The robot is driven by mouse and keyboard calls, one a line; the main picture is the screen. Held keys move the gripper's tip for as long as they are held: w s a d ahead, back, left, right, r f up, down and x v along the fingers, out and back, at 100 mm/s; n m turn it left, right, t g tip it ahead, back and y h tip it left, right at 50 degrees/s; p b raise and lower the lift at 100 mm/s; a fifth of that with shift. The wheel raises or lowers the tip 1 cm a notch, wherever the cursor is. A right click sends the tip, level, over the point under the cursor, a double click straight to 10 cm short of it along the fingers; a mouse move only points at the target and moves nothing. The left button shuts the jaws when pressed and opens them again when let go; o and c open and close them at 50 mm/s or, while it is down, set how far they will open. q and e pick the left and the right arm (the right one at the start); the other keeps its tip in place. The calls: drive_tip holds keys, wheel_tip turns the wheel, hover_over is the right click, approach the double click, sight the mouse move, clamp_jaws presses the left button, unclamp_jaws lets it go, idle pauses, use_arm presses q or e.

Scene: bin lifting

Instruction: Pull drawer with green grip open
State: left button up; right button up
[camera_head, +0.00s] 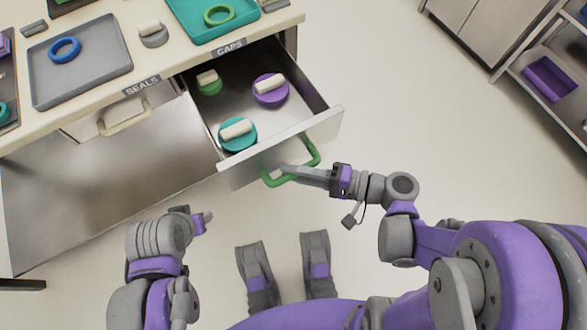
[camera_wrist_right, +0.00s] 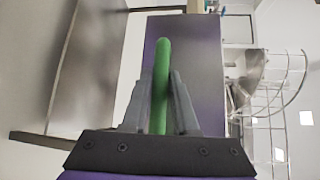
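The drawer (camera_head: 322,125) with the green grip stands pulled out from the counter in the head view. Its front is metal, and its inside shows several lidded round pieces. The green grip (camera_head: 314,152) is a bent bar on the drawer front. My right gripper (camera_head: 290,172) is at the grip. In the right wrist view the green grip (camera_wrist_right: 162,75) runs between the fingers of my right gripper (camera_wrist_right: 162,85), which are close on both sides of it. My left gripper (camera_head: 204,220) is at lower left, away from the drawer, its fingers too small to judge.
A closed drawer with a beige grip (camera_head: 124,117) is left of the open one, under the SEALS label. A grey tray (camera_head: 100,80) and a teal tray (camera_head: 185,12) lie on the counter. A shelf with a purple bin (camera_head: 549,79) stands at right. The floor between is clear.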

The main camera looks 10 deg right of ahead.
drive_tip(key=o, duration=0.3)
drive_tip(key=p+v, duration=0.1)
drive_tip(key=v, duration=0.9)
drive_tip(key=shift+s+d+r, duration=0.1)
drive_tip(key=shift+s+d, duration=0.15)
drive_tip(key=shift+d, duration=0.1)
idle(0.4)
